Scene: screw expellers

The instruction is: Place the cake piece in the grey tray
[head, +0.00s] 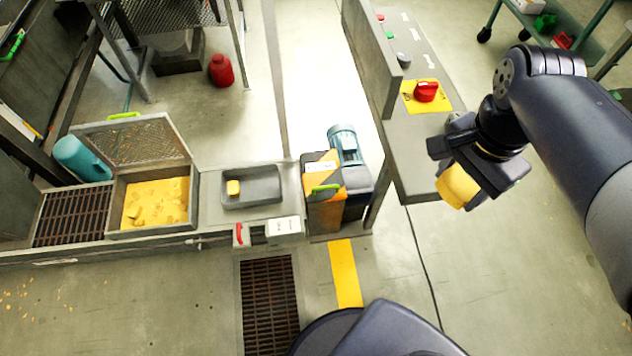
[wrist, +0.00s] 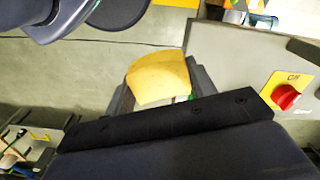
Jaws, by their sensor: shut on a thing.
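My gripper (head: 465,180) is shut on a yellow cake piece (head: 457,187), held in the air at the right, in front of the control panel. In the wrist view the cake piece (wrist: 158,79) sits between the fingers. The grey tray (head: 266,200) stands left of centre on a bench, well to the left of my gripper. The tray does not clearly show in the wrist view.
A box of yellow material (head: 170,198) with a raised mesh lid (head: 130,141) is left of the tray. An orange-and-black guard (head: 325,205) and a teal motor (head: 345,143) stand right of it. The grey panel (head: 410,125) carries a red knob (head: 426,92).

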